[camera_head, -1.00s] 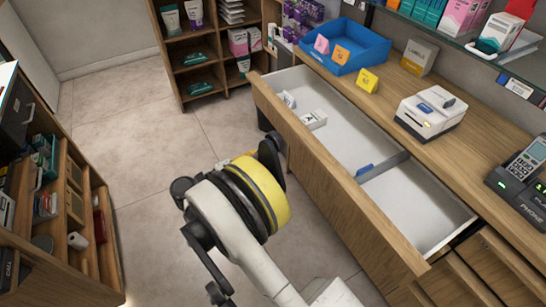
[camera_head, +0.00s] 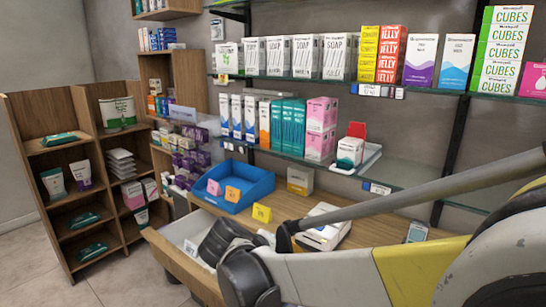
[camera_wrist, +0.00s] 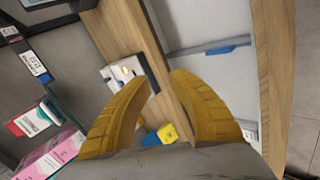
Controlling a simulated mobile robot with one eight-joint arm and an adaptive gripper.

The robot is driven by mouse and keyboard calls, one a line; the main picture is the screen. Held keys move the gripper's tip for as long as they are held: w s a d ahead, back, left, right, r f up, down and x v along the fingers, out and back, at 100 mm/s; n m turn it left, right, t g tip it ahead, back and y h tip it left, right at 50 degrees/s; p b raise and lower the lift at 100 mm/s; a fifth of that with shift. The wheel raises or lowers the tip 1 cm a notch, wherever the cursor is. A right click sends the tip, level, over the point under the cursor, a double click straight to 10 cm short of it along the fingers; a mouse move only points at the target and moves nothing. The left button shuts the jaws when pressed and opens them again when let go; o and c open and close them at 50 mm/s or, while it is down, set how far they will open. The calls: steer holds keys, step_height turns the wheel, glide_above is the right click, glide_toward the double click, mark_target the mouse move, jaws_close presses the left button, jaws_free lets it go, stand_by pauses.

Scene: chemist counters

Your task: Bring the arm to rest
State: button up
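My arm (camera_head: 400,275) crosses the lower right of the head view, close to the camera and partly over the counter and open drawer. My gripper (camera_wrist: 161,77) shows in the wrist view as two yellow fingers. Their tips are apart with nothing between them, so it is open and empty. In the wrist view it hangs over the counter edge beside the open drawer (camera_wrist: 195,25).
The drawer front (camera_head: 180,265) stands out from the counter (camera_head: 285,208). On the counter are a blue tray (camera_head: 240,197), a yellow tag (camera_head: 261,213) and a white device (camera_wrist: 123,72). Glass shelves (camera_head: 410,172) with boxes line the wall. Floor shows at lower left.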

steer(key=s+d+m+y, duration=0.3)
steer(key=s+d, duration=0.4)
steer(key=s, duration=0.3)
steer(key=s+d+m+y, duration=0.3)
steer(key=s+d, duration=0.4)
steer(key=s, duration=0.3)
steer(key=shift+s+d+r+m, duration=0.4)
steer(key=shift+r+m, duration=0.05)
steer(key=shift+m, duration=0.45)
